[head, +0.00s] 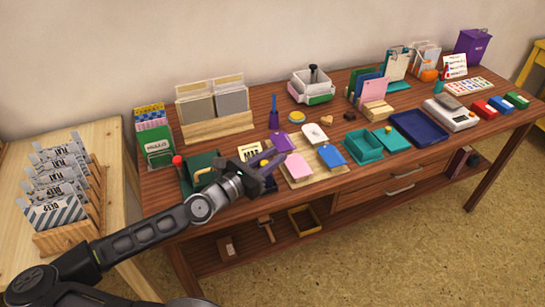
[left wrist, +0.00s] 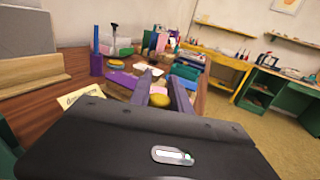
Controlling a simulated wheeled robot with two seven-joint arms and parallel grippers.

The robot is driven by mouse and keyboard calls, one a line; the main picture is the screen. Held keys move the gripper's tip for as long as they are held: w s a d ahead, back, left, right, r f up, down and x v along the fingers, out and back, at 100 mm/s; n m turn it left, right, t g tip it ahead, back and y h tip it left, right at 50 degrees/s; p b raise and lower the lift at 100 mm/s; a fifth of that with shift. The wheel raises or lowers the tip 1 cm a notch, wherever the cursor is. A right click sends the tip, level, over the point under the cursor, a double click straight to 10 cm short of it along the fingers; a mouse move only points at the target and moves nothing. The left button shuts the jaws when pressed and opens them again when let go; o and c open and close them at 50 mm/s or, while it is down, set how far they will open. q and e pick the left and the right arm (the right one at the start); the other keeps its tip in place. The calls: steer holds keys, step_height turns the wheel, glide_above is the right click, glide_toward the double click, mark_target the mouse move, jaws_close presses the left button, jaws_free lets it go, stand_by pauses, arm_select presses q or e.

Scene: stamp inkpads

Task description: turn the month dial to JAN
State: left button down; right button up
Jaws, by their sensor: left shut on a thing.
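My left gripper (head: 268,166) is over the front left part of the table, its fingers shut on a small yellow round piece. In the left wrist view this yellow piece (left wrist: 160,100) shows between the two dark fingers (left wrist: 161,92). It may be the month dial's knob, but the gripper hides most of it and I cannot read any month on it. A pale yellow card (head: 249,151) with dark lettering lies just behind the gripper; it also shows in the left wrist view (left wrist: 82,97). My right gripper is not in view.
A teal tray (head: 362,148) stands beyond. A green case (head: 201,170) is close on the left. A card rack (head: 75,238) stands at far left.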

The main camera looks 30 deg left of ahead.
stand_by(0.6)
arm_select(q)
steer(key=c, duration=1.3)
jaws_free()
steer(key=shift+o, duration=0.2)
